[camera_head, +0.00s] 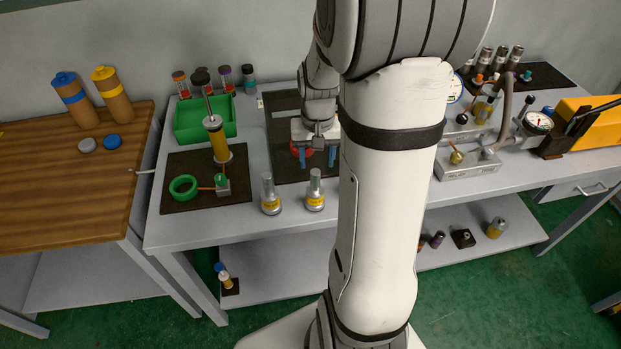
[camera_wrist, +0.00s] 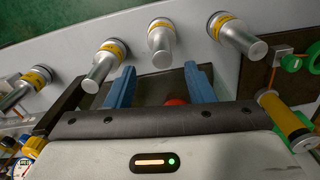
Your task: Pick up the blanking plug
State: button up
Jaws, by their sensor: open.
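Several silver stepped fittings with yellow bands stand in a row along the bench's front edge; two show in the head view, a left one (camera_head: 270,194) and a right one (camera_head: 315,190). I cannot tell for sure which thing is the blanking plug. My gripper (camera_head: 317,156) has blue fingers, points down over the dark mat (camera_head: 287,168), and is open. In the wrist view, one silver fitting (camera_wrist: 162,42) stands just beyond the fingertips of my gripper (camera_wrist: 156,75), apart from them. A red part (camera_wrist: 175,102) shows between the fingers, partly hidden by the gripper body.
A green bin (camera_head: 190,125), a yellow cylinder on a stand (camera_head: 218,145) and a green ring (camera_head: 183,187) are left of my gripper. A gauge (camera_head: 538,122) and an orange case (camera_head: 585,120) are at right. My arm hides the bench's middle.

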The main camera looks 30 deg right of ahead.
aim_at(315, 171)
jog(key=shift+a+f+p, duration=0.15)
jog(key=shift+f+p, duration=0.55)
jog(key=shift+f, duration=3.15)
jog(key=shift+c, duration=0.6)
grip_shut()
